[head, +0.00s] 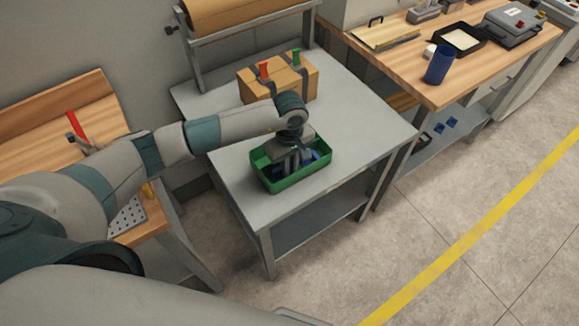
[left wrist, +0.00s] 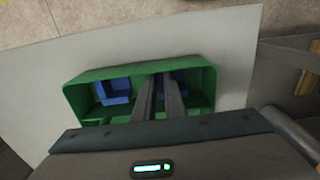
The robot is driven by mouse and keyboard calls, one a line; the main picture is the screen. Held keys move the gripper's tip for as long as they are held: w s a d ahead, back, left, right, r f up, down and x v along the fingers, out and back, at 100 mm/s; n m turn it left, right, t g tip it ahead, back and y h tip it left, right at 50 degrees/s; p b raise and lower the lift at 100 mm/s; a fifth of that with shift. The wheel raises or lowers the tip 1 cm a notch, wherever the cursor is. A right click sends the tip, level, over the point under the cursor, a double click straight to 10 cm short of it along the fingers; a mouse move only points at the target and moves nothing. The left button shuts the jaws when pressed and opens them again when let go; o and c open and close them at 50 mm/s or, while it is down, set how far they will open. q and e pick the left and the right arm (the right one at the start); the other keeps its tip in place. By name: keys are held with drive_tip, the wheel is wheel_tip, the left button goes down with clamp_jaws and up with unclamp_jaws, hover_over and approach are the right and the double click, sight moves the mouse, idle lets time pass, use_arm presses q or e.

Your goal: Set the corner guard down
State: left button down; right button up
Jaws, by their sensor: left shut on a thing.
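A green bin (head: 292,178) stands on the grey table, near its front edge. My left gripper (head: 287,163) points down into it, fingers together, shut on what seems to be a blue corner guard, mostly hidden by the fingers. In the left wrist view the fingers (left wrist: 159,90) reach inside the bin (left wrist: 80,100). A blue angled corner guard (left wrist: 115,90) lies in the bin left of the fingers. More blue (left wrist: 179,84) shows right beside them. I cannot tell whether the held piece touches the bin floor. My right gripper is not in view.
A cardboard box (head: 291,88) with dark straps and red and green pieces on top stands behind the bin. The grey table top (head: 375,125) is clear to the right. A wooden bench (head: 395,75) at right bears a blue cup (head: 440,65). Blue pieces lie on its lower shelf.

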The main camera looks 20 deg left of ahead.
use_arm(q)
drive_tip(key=shift+f, duration=0.15)
drive_tip(key=c, duration=1.8)
unclamp_jaws()
drive_tip(key=shift+r, duration=0.4)
drive_tip(key=shift+r+b, duration=2.55)
drive_tip(key=shift+r, duration=3.25)
